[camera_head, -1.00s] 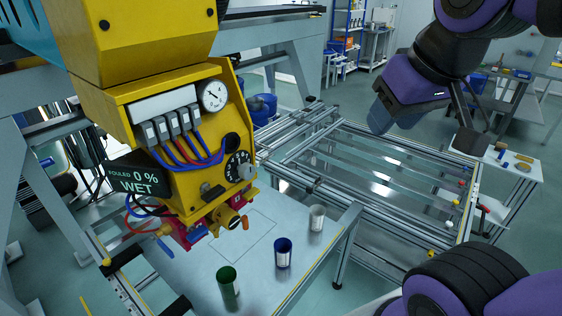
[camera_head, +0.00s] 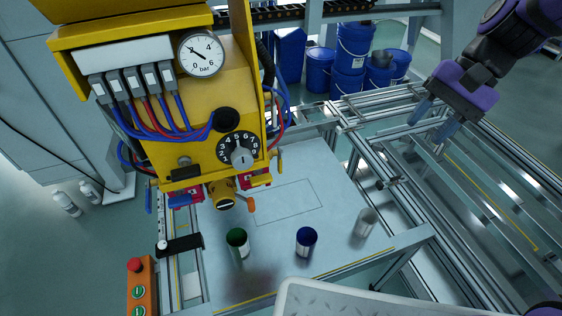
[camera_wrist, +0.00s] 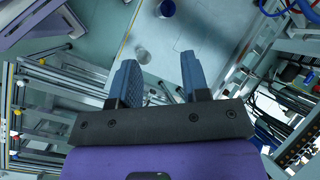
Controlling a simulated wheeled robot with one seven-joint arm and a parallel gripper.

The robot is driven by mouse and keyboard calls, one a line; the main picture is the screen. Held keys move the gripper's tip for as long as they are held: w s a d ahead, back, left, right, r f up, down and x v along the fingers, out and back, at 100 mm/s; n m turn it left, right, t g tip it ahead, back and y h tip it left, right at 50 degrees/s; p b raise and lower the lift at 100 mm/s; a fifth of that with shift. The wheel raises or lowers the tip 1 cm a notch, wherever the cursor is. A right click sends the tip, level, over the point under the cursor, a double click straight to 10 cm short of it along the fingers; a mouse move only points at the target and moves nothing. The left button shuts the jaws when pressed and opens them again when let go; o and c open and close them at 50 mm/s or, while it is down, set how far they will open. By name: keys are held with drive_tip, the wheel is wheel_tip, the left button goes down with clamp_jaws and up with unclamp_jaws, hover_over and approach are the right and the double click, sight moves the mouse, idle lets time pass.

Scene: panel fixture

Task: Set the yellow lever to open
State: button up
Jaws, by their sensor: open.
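The yellow machine head (camera_head: 190,130) hangs over a grey table at the left of the head view. A small yellow lever (camera_head: 280,161) stands roughly upright at its lower right, beside a red valve block (camera_head: 256,180). An orange lever (camera_head: 251,203) and a blue lever (camera_head: 181,200) sit lower on the same head. My gripper (camera_head: 434,120) is open and empty, well to the right of the levers, above the metal frame. In the wrist view its two blue-grey fingers (camera_wrist: 158,65) are apart with nothing between them. The yellow lever is not clear there.
Green (camera_head: 237,243), blue (camera_head: 306,242) and grey (camera_head: 365,222) cups stand on the table (camera_head: 330,180) below the head. Blue and red hoses hang around the head. A white tray (camera_head: 400,300) is in the foreground. Metal rails (camera_head: 480,190) lie right of the table.

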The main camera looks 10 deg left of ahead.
sight(281, 163)
drive_tip(key=w+a+f+m+g+y, duration=0.3)
drive_tip(key=a+f+m+y, duration=0.15)
drive_tip(key=a+f, duration=0.35)
drive_tip(key=w+a+f+m+g+y, duration=0.2)
drive_tip(key=a+f+m+g+y, duration=0.15)
drive_tip(key=a+f+y, duration=0.4)
drive_tip(key=shift+t+h, duration=0.45)
drive_tip(key=shift+h, duration=0.35)
drive_tip(key=x, duration=1.1)
drive_tip(key=shift+w+a+f, duration=0.1)
drive_tip(key=shift+a, duration=0.3)
clamp_jaws()
